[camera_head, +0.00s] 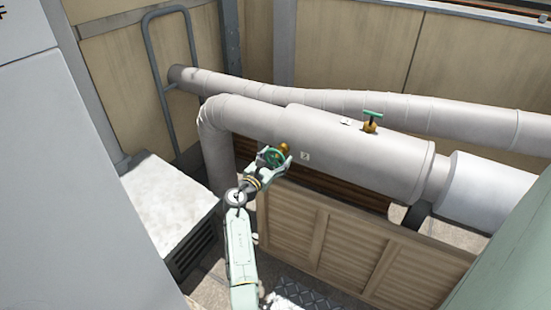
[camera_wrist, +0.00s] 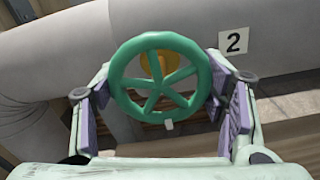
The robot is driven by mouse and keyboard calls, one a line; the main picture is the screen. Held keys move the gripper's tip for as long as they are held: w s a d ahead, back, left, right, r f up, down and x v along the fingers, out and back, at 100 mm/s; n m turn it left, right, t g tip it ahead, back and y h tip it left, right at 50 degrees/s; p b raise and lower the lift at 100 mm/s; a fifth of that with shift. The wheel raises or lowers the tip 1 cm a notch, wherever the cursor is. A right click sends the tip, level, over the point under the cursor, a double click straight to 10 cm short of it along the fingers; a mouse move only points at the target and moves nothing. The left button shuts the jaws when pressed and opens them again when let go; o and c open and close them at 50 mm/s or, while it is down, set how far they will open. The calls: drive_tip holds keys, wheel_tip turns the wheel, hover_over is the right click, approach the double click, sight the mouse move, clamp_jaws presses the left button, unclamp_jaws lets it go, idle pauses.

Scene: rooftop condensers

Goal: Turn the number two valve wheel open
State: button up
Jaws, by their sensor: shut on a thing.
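The number two valve wheel is a green spoked handwheel (camera_wrist: 160,107) on a brass stem, on the side of the thick grey pipe. A white label with a 2 (camera_wrist: 233,41) is fixed to the pipe at its right. In the head view the wheel (camera_head: 273,156) is small and partly covered by my gripper (camera_head: 273,160). In the wrist view my gripper (camera_wrist: 166,108) has one finger at each side of the wheel, shut on its rim. A small pale tab shows at the wheel's lower edge. The wheel's back is mostly hidden.
A green T-handle valve (camera_head: 372,117) stands on top of the same pipe (camera_head: 340,140) further right. A second pipe (camera_head: 400,110) runs behind. Slatted wooden panels (camera_head: 345,245) stand below, and a white-topped unit (camera_head: 165,200) is at the left. A metal hoop rail (camera_head: 150,55) rises behind.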

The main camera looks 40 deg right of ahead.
drive_tip(key=o, duration=1.2)
drive_tip(key=shift+c, duration=0.2)
drive_tip(key=shift+a, duration=0.1)
drive_tip(key=v, duration=1.1)
drive_tip(key=shift+s+a, duration=0.2)
drive_tip(key=shift+a, duration=0.15)
drive_tip(key=shift+s+f, duration=0.1)
